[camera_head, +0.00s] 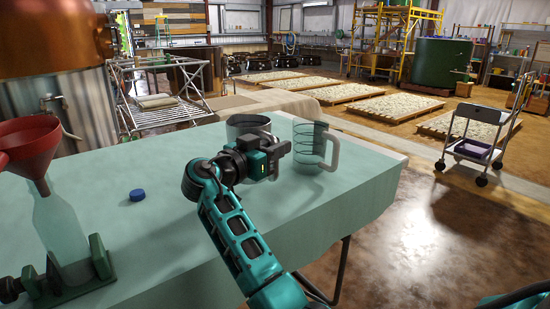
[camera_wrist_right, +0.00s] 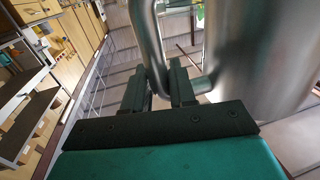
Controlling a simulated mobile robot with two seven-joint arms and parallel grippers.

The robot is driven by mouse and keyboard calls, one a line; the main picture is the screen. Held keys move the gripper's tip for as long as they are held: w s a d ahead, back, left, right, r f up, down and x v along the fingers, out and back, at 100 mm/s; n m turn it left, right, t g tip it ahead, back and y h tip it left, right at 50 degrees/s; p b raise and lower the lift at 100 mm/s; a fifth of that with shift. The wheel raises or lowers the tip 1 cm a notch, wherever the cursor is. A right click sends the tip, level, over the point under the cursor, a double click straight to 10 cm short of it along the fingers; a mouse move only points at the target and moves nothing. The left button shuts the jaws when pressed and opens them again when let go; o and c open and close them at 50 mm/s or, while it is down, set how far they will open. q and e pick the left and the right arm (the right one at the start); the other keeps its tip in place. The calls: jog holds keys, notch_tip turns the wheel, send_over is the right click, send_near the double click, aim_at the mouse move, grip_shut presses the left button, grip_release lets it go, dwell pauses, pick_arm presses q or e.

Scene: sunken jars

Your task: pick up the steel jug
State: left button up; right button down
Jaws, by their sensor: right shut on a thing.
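The steel jug (camera_head: 247,122) stands near the table's far edge in the head view, its lower part hidden behind my right gripper (camera_head: 280,150). In the right wrist view the jug's shiny grey body (camera_wrist_right: 262,50) fills the upper right, and its bar handle (camera_wrist_right: 147,40) comes down between the fingers. My right gripper (camera_wrist_right: 160,92) is shut on the handle. I cannot tell whether the jug's base touches the table.
A clear measuring jug (camera_head: 309,150) with a pale handle stands close right of my gripper. A blue cap (camera_head: 137,195) lies on the pale green table (camera_head: 150,240). A red funnel (camera_head: 32,140) sits over a clear bottle (camera_head: 62,225) in a green holder (camera_head: 75,280) at left.

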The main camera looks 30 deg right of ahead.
notch_tip(320, 180, up, 11)
jog(key=shift+f+p, duration=0.1)
jog(key=shift+p, duration=0.9)
pick_arm(q)
jog(key=shift+s+a+r+p, duration=0.35)
jog(key=shift+a+r, duration=0.1)
jog(key=shift+r, duration=0.05)
pick_arm(e)
jog(key=shift+r, duration=2)
jog(key=c, duration=1.5)
grip_release()
grip_shut()
jog(key=shift+w, duration=0.1)
